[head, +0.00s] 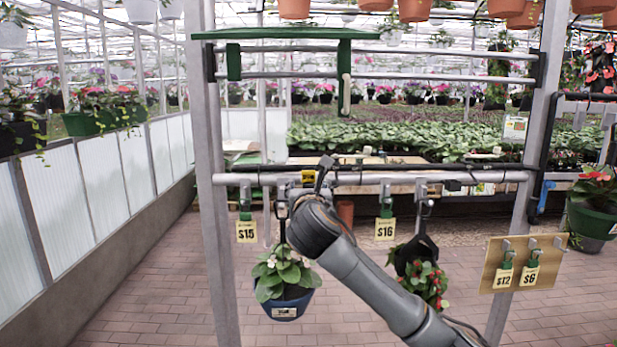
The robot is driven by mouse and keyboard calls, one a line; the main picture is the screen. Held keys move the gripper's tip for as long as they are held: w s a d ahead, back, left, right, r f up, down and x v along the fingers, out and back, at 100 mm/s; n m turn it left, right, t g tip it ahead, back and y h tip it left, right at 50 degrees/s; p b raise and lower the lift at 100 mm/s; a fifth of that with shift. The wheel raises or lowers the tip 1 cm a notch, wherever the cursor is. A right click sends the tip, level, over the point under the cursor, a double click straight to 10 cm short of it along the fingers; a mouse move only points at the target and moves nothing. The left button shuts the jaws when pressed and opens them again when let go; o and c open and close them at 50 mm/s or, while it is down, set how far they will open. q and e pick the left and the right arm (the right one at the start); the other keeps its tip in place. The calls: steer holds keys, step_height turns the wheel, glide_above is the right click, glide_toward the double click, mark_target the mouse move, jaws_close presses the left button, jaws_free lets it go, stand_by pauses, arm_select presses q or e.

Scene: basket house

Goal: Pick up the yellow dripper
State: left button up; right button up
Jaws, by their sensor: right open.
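The yellow dripper (308,176) is a small yellow block at the grey horizontal rail, near the middle of the head view. My right arm comes in from the lower right, and its wrist covers the area just below the dripper. My right gripper (322,174) is open, mostly hidden behind its own wrist, with a dark finger showing just right of the dripper. I cannot tell whether it touches the dripper. My left gripper is not in view.
The grey rail (460,177) carries hooks and price tags (246,231). A blue pot (286,307) with a white-flowered plant hangs below, left of my arm. A red-flowered plant (428,282) hangs right of it. A green shelf (285,33) sits above. A tan tag board (522,264) is at right.

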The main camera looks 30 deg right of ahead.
mark_target(309, 180)
steer(key=p+x, duration=0.2)
steer(key=x, duration=0.2)
steer(key=shift+d+r, duration=0.15)
steer(key=shift+r, duration=0.05)
steer(key=shift+w+d+f, duration=0.15)
steer(key=shift+w+d, duration=0.15)
steer(key=shift+w, duration=0.25)
steer(key=c, duration=0.9)
